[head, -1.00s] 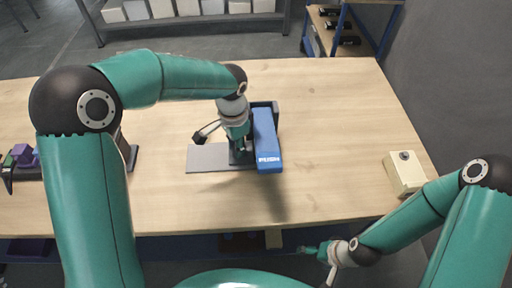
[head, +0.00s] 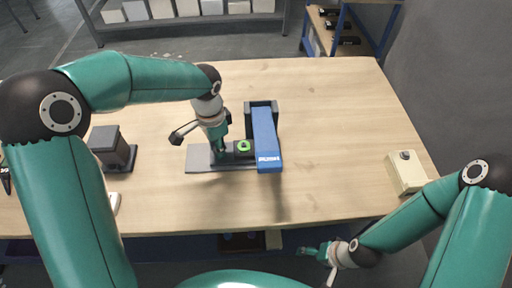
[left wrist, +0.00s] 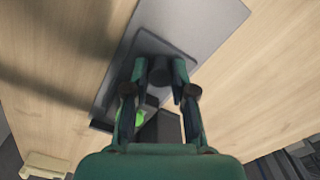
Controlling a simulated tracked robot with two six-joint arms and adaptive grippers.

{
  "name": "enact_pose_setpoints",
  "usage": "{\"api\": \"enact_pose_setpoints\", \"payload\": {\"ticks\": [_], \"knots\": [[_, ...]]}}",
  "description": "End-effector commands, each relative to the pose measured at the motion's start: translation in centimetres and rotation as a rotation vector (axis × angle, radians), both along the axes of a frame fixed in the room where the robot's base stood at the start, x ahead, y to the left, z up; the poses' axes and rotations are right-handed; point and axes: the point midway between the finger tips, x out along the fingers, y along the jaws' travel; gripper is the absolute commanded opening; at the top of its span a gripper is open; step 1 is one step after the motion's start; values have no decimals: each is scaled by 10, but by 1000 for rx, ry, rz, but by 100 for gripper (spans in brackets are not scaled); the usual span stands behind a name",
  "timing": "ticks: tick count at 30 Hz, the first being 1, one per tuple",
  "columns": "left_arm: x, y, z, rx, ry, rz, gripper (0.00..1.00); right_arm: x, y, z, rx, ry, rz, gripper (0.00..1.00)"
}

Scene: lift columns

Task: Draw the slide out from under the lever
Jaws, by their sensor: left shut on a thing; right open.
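The blue lever (head: 266,135), marked PUSH, lies across a dark bracket (head: 262,104) near the table's middle. The dark slide (head: 234,157) lies left of the lever with a green ring (head: 244,146) on it, clear of the lever's left side. In the left wrist view the green ring (left wrist: 143,121) is partly hidden by a finger. My left gripper (head: 221,150) is shut on a dark upright knob (left wrist: 160,70) at the slide's left part. The slide's right end is hard to make out beside the lever. My right gripper (head: 312,250) is open and empty, off the table's front edge.
A flat grey plate (head: 197,160) lies to the left, under the slide's left end. A dark block on a base (head: 111,147) stands further left. A cream box (head: 406,173) sits at the right edge. The table behind and right of the lever is clear.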

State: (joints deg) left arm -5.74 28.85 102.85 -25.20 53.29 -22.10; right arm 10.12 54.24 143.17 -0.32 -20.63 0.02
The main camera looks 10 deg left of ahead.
Motion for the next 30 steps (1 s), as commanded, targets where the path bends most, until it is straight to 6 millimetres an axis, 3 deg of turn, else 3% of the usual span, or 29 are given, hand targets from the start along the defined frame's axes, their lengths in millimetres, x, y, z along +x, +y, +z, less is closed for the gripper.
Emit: {"api": "enact_pose_setpoints", "payload": {"ticks": [24,29,30], "knots": [[-11,49,2,0,-10,3,2,0,0,-2,0,0,0,89],[-12,51,2,0,-10,2,2,0,0,-2,0,0,0,89],[-12,51,2,-1,-11,2,28,0,0,-2,0,0,0,89]]}}
